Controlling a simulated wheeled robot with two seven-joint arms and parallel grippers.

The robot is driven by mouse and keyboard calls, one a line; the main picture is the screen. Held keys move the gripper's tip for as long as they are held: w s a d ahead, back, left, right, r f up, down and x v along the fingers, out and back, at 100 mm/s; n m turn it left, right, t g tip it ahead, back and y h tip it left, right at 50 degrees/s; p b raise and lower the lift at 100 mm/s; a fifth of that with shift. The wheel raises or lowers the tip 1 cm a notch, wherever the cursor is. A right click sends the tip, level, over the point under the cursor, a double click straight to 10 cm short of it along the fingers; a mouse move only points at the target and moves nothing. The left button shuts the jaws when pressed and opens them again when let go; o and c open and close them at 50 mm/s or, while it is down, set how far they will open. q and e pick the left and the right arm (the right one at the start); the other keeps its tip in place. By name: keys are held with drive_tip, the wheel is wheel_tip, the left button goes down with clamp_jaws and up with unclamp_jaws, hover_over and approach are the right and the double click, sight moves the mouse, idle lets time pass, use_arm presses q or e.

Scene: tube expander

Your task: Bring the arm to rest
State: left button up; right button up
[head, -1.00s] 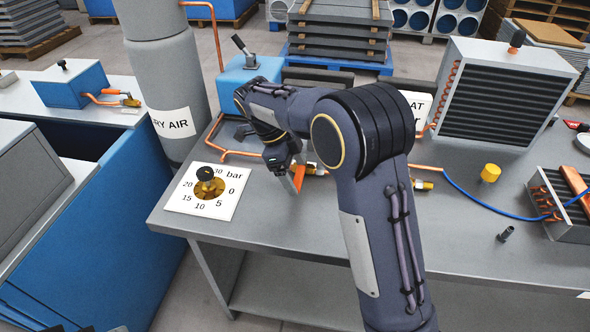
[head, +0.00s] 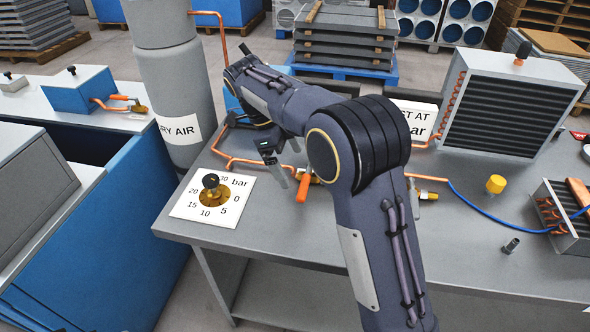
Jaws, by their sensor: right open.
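My right arm reaches up from the bottom of the head view and bends left over the grey workbench (head: 195,220). My right gripper (head: 276,168) hangs above the bench, small and partly hidden by its own wrist, and is open with nothing seen in it. The orange valve handle (head: 303,188) on the copper pipe stands just right of and below the fingers, with a gap between them. The brass valve body is partly hidden behind my arm. My left gripper is out of the picture.
A round dial on a white "bar" card (head: 235,207) lies left of the gripper. The grey "DRY AIR" column (head: 178,95) stands behind it. A finned coil unit (head: 507,105), yellow cap (head: 495,184) and blue hose (head: 480,200) are at right. The bench front is mostly clear.

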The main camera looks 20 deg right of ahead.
drive_tip(key=shift+w+a+r, duration=0.1)
drive_tip(key=shift+a+r, duration=0.05)
drive_tip(key=shift+r, duration=0.35)
drive_tip(key=s+d+r+n+t+y, duration=0.25)
drive_tip(key=s+d+n+y, duration=0.4)
drive_tip(key=s+n, duration=0.5)
drive_tip(key=s+a+f+n+t, duration=0.1)
drive_tip(key=s+f+n+t, duration=0.1)
drive_tip(key=s+n, duration=0.3)
drive_tip(key=s+a+f+n+t+y+p, duration=0.1)
drive_tip(key=s+n, duration=0.5)
drive_tip(key=s, duration=0.6)
drive_tip(key=shift+a+f+t, duration=0.55)
drive_tip(key=shift+a+t, duration=0.15)
drive_tip(key=shift+t, duration=0.55)
